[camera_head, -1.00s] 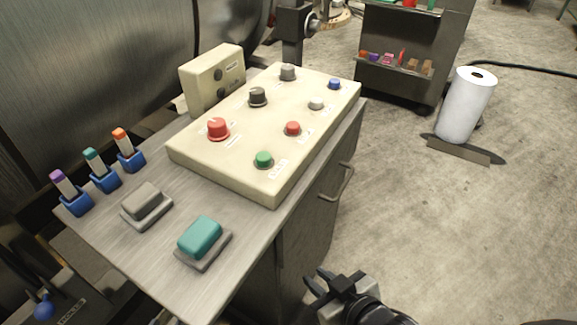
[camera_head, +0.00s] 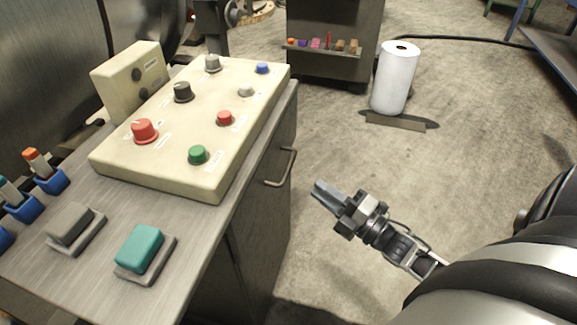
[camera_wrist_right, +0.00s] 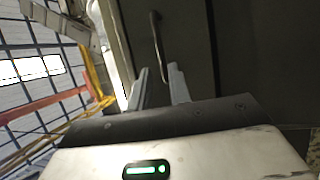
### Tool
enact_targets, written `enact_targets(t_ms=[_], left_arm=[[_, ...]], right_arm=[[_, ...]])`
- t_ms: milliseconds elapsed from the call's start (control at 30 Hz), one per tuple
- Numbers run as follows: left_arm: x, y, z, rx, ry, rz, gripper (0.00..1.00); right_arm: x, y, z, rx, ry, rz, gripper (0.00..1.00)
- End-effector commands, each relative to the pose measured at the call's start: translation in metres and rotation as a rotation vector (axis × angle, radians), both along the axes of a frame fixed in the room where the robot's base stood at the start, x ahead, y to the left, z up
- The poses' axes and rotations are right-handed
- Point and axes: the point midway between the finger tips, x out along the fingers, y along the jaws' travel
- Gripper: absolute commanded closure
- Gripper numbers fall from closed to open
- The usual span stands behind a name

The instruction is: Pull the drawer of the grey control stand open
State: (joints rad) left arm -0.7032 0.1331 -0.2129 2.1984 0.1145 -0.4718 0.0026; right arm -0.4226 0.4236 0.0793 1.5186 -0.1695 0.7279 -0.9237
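The grey control stand (camera_head: 215,240) fills the left of the head view, with its top tilted toward me. On its right side is a dark front with a bar handle (camera_head: 284,168); the front looks flush, so the drawer appears shut. In the right wrist view the handle (camera_wrist_right: 159,47) stands upright beyond the fingertips, roughly in line with the gap between them. My right gripper (camera_head: 322,191) is open and empty, to the right of the handle and apart from it. Its two fingers show spread in the right wrist view (camera_wrist_right: 157,82). My left gripper is not in view.
A cream button panel (camera_head: 205,130) and a teal block (camera_head: 142,247) sit on the stand's top. A white roll (camera_head: 394,80) stands on the floor behind, near a dark cabinet (camera_head: 335,25).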

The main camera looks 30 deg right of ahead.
Motion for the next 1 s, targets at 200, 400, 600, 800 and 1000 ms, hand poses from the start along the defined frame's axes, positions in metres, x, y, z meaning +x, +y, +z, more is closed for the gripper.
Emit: enact_targets(t_ms=[200, 400, 600, 800, 1000], left_arm=[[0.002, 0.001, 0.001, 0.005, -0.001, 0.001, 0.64], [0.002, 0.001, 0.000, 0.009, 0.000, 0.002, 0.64], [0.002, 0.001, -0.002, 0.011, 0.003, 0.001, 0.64], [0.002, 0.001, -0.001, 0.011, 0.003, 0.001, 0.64], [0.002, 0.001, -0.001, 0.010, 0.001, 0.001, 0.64]], right_arm=[[0.047, 0.015, 0.010, 0.002, -0.002, 0.000, 0.81], [0.079, 0.025, 0.015, 0.002, 0.000, 0.000, 0.81], [0.094, 0.030, 0.017, 0.002, 0.002, -0.001, 0.81], [0.096, 0.031, 0.017, 0.002, 0.003, 0.000, 0.81], [0.096, 0.031, 0.017, 0.002, 0.003, 0.000, 1.00]])
